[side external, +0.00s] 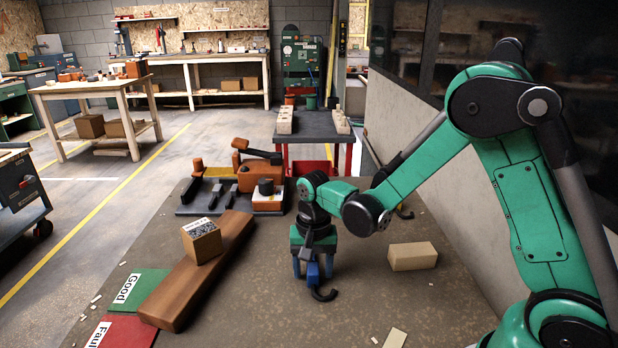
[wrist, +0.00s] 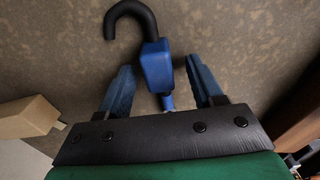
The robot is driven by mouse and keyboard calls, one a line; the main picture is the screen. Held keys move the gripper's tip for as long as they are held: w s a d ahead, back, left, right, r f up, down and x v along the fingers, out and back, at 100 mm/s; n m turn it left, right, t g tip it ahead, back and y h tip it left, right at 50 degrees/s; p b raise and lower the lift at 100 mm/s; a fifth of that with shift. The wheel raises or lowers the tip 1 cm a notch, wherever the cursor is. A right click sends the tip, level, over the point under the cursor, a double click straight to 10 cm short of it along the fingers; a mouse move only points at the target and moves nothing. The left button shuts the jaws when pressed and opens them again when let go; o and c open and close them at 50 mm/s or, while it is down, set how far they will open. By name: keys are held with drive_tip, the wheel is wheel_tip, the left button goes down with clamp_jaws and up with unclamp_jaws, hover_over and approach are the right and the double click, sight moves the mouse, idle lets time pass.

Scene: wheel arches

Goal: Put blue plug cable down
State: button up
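The blue plug (side external: 313,275) with its short black hooked cable (side external: 324,294) is at the table surface below my gripper (side external: 312,265). In the wrist view the blue plug (wrist: 155,66) sits between my two blue fingers (wrist: 158,72), with a visible gap on each side. The black cable (wrist: 134,14) curls away at the top left. My gripper points down and is open around the plug. I cannot tell exactly whether the plug rests fully on the table.
A cardboard box (side external: 413,256) lies right of my gripper. A brown wooden beam (side external: 200,268) with a labelled box (side external: 202,240) lies left, beside green "Good" (side external: 138,288) and red (side external: 118,330) mats. Parts (side external: 262,185) stand behind. The table front (side external: 270,320) is mostly clear.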

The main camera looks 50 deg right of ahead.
sight(313, 264)
wheel_tip(313, 264, up, 12)
drive_tip(key=s+a+r+n+t, duration=0.1)
drive_tip(key=s+n+t, duration=0.6)
drive_tip(key=n, duration=0.2)
idle(0.6)
